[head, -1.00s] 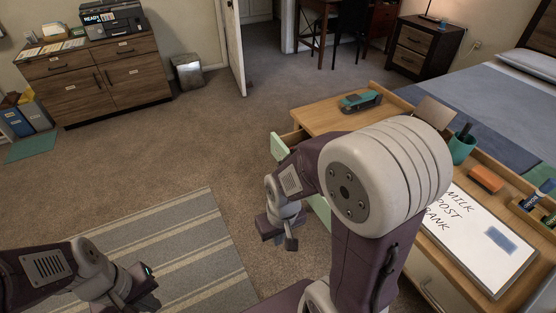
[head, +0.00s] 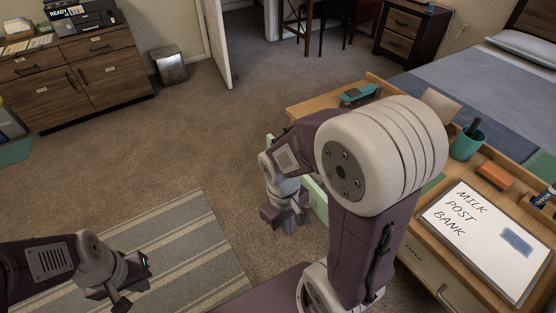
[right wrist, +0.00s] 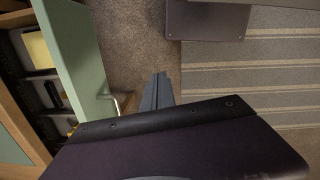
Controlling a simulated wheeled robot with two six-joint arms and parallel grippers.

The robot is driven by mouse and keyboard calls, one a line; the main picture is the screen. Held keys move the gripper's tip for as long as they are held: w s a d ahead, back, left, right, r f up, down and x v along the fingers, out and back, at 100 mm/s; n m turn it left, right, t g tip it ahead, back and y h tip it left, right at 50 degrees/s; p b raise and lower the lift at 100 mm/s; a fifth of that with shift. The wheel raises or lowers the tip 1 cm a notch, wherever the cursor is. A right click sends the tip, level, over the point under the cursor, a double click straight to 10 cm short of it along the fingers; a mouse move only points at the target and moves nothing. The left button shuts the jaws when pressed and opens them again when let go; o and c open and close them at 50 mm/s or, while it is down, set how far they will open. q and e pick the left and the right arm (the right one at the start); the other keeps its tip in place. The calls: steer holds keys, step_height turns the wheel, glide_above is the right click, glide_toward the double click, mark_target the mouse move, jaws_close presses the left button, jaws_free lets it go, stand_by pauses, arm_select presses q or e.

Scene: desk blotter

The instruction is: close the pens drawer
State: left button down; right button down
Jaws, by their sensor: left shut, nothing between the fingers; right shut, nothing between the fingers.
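A drawer with a pale green front (head: 317,200) stands open at the desk's left side, mostly hidden behind my right arm in the head view. In the right wrist view, its green front (right wrist: 78,55) runs down the left, with a metal handle (right wrist: 123,103) on its outer face and dark compartments behind it holding a yellow item (right wrist: 38,50). My right gripper (head: 287,217) is shut and empty, outside the drawer front; its fingers (right wrist: 158,90) show just right of the handle, apparently apart from it. My left gripper (head: 132,292) is shut and empty over the striped rug, far from the drawer.
The desk (head: 305,110) carries a teal stapler (head: 358,94), a teal cup (head: 467,142), an orange block (head: 494,175) and a whiteboard (head: 485,240). A lower drawer (head: 430,265) below the whiteboard looks shut. Open carpet and a striped rug (head: 190,240) lie left of the desk.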

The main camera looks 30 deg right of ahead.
steer(key=w+d+r+n+g+h+b, duration=0.25)
steer(key=w+d+r+n+h, duration=0.35)
steer(key=d, duration=0.3)
steer(key=w+r+n+h+b, duration=0.25)
steer(key=w+n+h, duration=0.2)
steer(key=w, duration=0.25)
steer(key=w+a+f+n+t+h+b, duration=0.2)
steer(key=w+a+f+h, duration=0.1)
steer(key=w+a+h, duration=0.35)
steer(key=w+a+f+n+t+b, duration=0.1)
steer(key=a+f+n+t+b, duration=0.2)
steer(key=a+f, duration=0.5)
steer(key=w+d+b, duration=0.1)
steer(key=d+b, duration=0.2)
steer(key=d, duration=1.1)
steer(key=shift+w+d+n, duration=0.2)
steer(key=shift+d+n, duration=0.15)
steer(key=shift+r+g, duration=0.1)
steer(key=shift+g, duration=0.15)
